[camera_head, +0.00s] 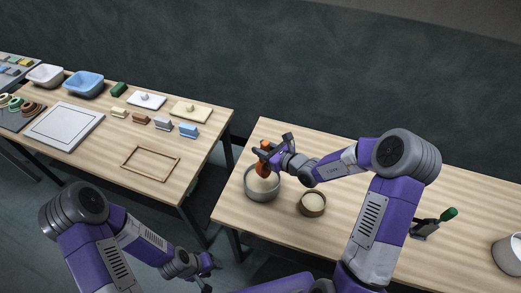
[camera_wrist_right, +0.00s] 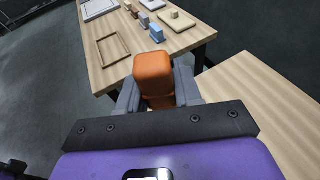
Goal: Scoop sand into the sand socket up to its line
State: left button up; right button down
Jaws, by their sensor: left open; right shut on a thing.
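My right gripper (camera_head: 271,153) is shut on an orange scoop (camera_head: 263,168), held over a grey round bowl (camera_head: 262,195) of pale sand at the left end of the right table. The scoop's handle (camera_wrist_right: 153,75) stands between the fingers in the right wrist view; its lower end is hidden there. In the head view I cannot tell whether the scoop touches the sand. A smaller, brown-rimmed round pot (camera_head: 312,212), seemingly the sand socket, stands right of the bowl with pale material inside; its line is not visible. My left gripper (camera_head: 207,275) is open and empty, low in front of the tables.
A green-handled tool in a dark holder (camera_head: 425,229) and a light grey cylinder (camera_head: 508,254) stand to the right. The left table holds a wooden frame (camera_head: 150,161), small blocks, boards and tubs (camera_head: 84,85). A gap separates the tables.

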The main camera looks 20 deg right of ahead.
jog(key=shift+s+d+f+t+y+b, duration=0.45)
jog(key=shift+s+f+t+b, duration=0.3)
jog(key=shift+b, duration=1.05)
notch_tip(320, 180, down, 9)
jog(key=b, duration=0.7)
jog(key=shift+r, duration=0.2)
